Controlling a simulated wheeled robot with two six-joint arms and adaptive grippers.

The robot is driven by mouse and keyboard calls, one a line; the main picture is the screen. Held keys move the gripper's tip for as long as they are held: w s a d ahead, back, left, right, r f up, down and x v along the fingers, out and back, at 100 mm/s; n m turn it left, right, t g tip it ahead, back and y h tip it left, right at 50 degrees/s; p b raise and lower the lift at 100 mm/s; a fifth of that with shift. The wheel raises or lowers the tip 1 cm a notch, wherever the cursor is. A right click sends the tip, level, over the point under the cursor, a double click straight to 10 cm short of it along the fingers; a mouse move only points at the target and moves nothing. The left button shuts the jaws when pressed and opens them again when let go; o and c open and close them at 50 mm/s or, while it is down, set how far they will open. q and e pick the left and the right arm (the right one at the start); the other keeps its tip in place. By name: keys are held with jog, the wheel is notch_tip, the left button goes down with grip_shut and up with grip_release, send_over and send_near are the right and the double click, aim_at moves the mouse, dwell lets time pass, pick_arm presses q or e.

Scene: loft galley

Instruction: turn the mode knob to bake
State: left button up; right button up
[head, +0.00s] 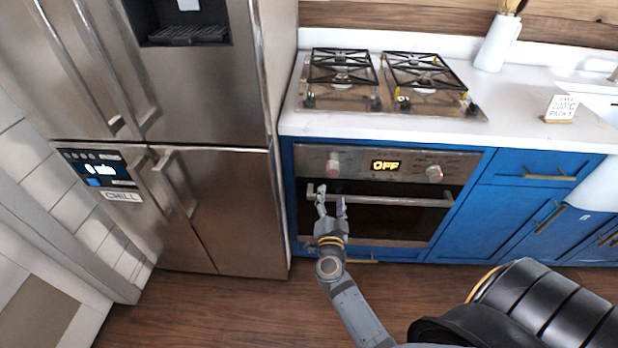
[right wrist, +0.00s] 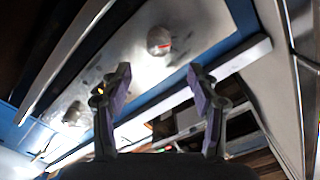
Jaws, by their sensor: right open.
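The oven's steel panel (head: 350,162) has a left knob (head: 333,162) and a right knob (head: 434,173), with a lit display (head: 385,165) between them reading OFF. I cannot tell from labels which knob is the mode knob. My right gripper (head: 331,202) is open and empty, in front of the oven door by the handle's left end, below the left knob and apart from it. In the right wrist view, a knob with a red mark (right wrist: 160,41) shows beyond the open fingers (right wrist: 158,95), and the other knob (right wrist: 72,115) lies to the left. My left gripper is not in view.
The oven handle (head: 395,200) crosses the door below the panel. A steel fridge (head: 240,210) stands close on the left. A gas hob (head: 345,98) is above on the white counter, with a small card (head: 562,107) reading 200°C and rack 2 at right.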

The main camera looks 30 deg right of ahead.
aim_at(333, 174)
jog(key=x, duration=0.9)
jog(key=shift+w+d, duration=0.25)
jog(key=shift+d, duration=0.1)
jog(key=shift+w+d+b, duration=0.2)
jog(key=shift+w+b, duration=0.1)
jog(key=shift+w, duration=0.05)
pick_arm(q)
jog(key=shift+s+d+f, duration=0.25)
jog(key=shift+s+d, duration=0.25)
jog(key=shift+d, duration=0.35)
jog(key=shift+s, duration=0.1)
pick_arm(e)
jog(key=shift+c, duration=0.8)
jog(key=c, duration=1)
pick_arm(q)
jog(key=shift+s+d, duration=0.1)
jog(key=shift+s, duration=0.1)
